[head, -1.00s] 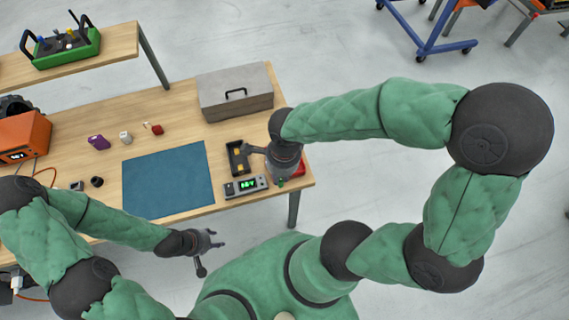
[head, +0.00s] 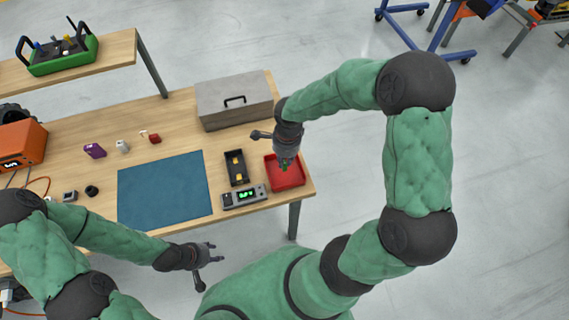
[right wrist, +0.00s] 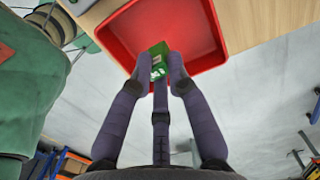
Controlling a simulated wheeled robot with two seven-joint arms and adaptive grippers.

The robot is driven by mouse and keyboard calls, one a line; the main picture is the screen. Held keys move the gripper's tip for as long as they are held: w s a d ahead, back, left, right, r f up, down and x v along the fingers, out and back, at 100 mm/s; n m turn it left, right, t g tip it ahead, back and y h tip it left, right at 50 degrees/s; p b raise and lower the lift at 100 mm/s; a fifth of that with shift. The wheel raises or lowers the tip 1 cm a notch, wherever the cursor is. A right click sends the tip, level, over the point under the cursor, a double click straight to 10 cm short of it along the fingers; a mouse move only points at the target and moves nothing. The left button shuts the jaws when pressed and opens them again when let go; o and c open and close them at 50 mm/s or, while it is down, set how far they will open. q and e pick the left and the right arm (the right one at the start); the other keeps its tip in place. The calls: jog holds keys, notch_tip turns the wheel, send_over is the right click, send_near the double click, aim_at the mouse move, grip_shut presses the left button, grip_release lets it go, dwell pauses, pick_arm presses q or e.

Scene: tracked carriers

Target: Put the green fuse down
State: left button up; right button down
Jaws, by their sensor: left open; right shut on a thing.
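The green fuse (right wrist: 158,58) is between the fingertips of my right gripper (right wrist: 160,68), which is shut on it. In the head view the right gripper (head: 285,162) points down over the red tray (head: 291,184), and a bit of green shows at its tips. In the right wrist view the red tray (right wrist: 205,60) lies behind the fuse. I cannot tell whether the fuse touches the tray floor. My left gripper (head: 214,252) is open and empty, off the front edge of the table.
A black holder with yellow parts (head: 236,167) and a grey meter with a green display (head: 244,197) stand left of the tray. A grey toolbox (head: 234,98) is behind. A blue mat (head: 164,190) lies mid-table. The table's right edge is close to the tray.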

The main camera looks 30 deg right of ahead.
aim_at(285, 160)
jog(key=shift+w+d+f, duration=0.2)
jog(key=shift+w+f, duration=0.05)
jog(key=shift+f, duration=0.2)
jog(key=shift+f+b, duration=0.45)
jog(key=shift+f, duration=1.05)
jog(key=shift+f, duration=0.2)
jog(key=c, duration=1.2)
grip_release()
jog(key=shift+r, duration=0.1)
jog(key=shift+r, duration=0.1)
jog(key=shift+r, duration=0.3)
jog(key=r+p, duration=0.1)
jog(key=r, duration=0.2)
jog(key=r+p, duration=0.1)
jog(key=r, duration=0.7)
jog(key=shift+s+d+r+p, duration=0.1)
jog(key=shift+d+r+p, duration=0.2)
jog(key=shift+p, duration=0.1)
